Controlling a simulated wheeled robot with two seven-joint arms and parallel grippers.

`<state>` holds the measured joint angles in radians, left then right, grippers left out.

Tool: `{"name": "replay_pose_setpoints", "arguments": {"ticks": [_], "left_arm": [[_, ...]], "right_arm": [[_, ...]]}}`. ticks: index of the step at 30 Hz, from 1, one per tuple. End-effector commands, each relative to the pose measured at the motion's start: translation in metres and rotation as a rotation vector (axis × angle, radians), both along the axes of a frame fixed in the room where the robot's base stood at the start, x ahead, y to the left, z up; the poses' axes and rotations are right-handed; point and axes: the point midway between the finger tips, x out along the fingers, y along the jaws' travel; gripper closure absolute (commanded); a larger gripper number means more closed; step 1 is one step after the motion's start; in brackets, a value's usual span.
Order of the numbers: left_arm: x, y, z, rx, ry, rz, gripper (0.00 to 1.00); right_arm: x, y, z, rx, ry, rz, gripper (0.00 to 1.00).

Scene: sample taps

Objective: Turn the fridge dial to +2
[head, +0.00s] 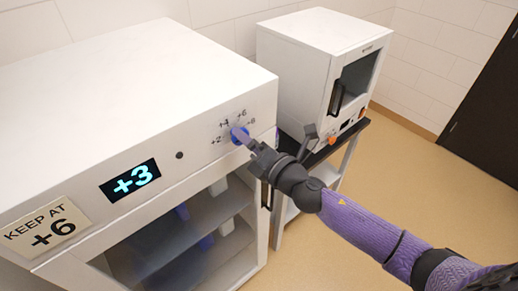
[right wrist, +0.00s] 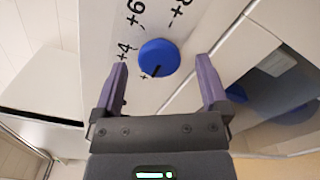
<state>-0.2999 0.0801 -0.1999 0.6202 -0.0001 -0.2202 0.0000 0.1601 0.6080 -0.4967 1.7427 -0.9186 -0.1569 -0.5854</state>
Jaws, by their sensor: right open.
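The blue fridge dial (head: 240,135) is on the front panel of the white fridge (head: 130,85), with +2, +4, +6 and +8 marked around it. My right gripper (head: 247,138) is at the dial, open. In the wrist view its purple fingers (right wrist: 161,75) stand on either side of the dial with a gap to each. My left gripper is out of view.
A sign (head: 45,232) on the fridge says KEEP AT +6. A small dark round spot (head: 179,155) is between display and dial. The glass door below shows shelves. A white oven-like unit (head: 310,70) stands on a dark-topped table to the right. Floor at the right is clear.

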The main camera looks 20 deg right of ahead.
Motion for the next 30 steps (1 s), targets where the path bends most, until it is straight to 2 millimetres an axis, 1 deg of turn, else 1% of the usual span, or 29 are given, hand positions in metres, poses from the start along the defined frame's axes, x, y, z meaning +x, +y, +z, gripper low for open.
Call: {"name": "replay_pose_setpoints", "arguments": {"ticks": [3,6,9,14,26,28,29,30], "left_arm": [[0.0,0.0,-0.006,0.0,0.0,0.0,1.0],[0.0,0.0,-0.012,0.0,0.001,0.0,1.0],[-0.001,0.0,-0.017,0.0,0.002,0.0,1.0],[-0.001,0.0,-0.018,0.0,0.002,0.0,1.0],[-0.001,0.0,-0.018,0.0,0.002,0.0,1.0],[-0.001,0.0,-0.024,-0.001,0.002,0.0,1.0],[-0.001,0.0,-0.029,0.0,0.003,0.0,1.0],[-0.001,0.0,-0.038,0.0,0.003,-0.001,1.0]], "right_arm": [[-0.03,-0.01,-0.004,-0.003,0.004,0.003,0.05],[-0.052,-0.018,-0.004,-0.002,0.005,0.003,0.05],[-0.066,-0.023,-0.004,0.0,0.004,0.001,0.05],[-0.075,-0.027,-0.001,-0.001,0.002,0.002,0.05],[-0.075,-0.027,-0.001,0.001,0.003,0.001,0.05],[-0.073,-0.032,-0.017,0.025,0.037,-0.022,0.05],[-0.072,-0.037,-0.032,0.051,0.069,-0.044,0.05],[-0.07,-0.046,-0.061,0.098,0.13,-0.085,0.05]]}}
